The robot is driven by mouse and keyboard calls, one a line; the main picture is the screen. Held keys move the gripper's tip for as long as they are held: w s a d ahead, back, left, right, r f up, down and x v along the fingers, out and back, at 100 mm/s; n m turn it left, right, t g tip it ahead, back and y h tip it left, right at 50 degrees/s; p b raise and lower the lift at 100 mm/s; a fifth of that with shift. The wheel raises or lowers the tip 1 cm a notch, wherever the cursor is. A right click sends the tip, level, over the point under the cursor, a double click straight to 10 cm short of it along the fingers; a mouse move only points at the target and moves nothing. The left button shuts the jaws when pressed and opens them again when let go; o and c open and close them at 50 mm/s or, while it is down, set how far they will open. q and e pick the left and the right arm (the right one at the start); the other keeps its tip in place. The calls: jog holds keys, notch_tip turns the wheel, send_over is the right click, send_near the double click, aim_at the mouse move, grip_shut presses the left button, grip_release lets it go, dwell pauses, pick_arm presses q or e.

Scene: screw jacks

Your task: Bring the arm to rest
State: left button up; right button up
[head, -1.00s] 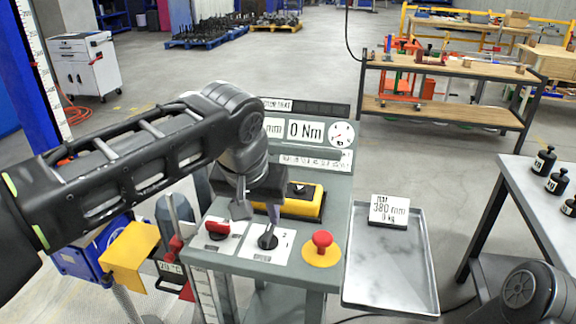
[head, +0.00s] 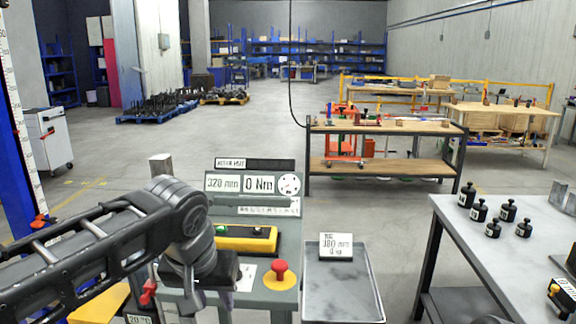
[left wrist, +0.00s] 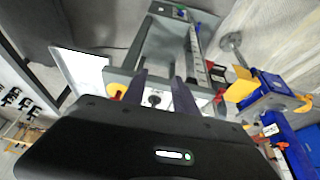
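My left arm comes in from the left in the head view, bent at its black elbow, with the dark left gripper (head: 208,290) pointing down over the left part of the grey control console (head: 285,306). In the left wrist view the two dark fingers of the left gripper (left wrist: 160,78) stand apart with nothing held. A black knob (left wrist: 154,99) on the console shows between them; I cannot tell the gap to it. In the head view the gripper hides this knob.
The console carries a red mushroom button (head: 279,268), a yellow button box (head: 245,238) and a display (head: 252,184) reading 320 mm and 0 Nm. A metal tray (head: 342,290) with a 380 mm sign (head: 336,246) adjoins it. Black weights (head: 479,210) stand on the right table (head: 520,255).

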pick_arm(q)
jog(key=d+f+m+g+h, duration=0.1)
jog(key=d+f, duration=0.2)
jog(key=f, duration=1.1)
jog(key=d+f+g+h, duration=0.1)
jog(key=d+f+g, duration=0.15)
jog(key=f, duration=1.05)
jog(key=s+f+n+h, duration=0.1)
jog(key=s+f+n, duration=0.2)
jog(key=s+f, duration=1.6)
notch_tip(320, 180, down, 5)
jog(key=shift+s+r+h, duration=0.2)
jog(key=shift+h, duration=0.2)
jog(key=shift+d, duration=0.1)
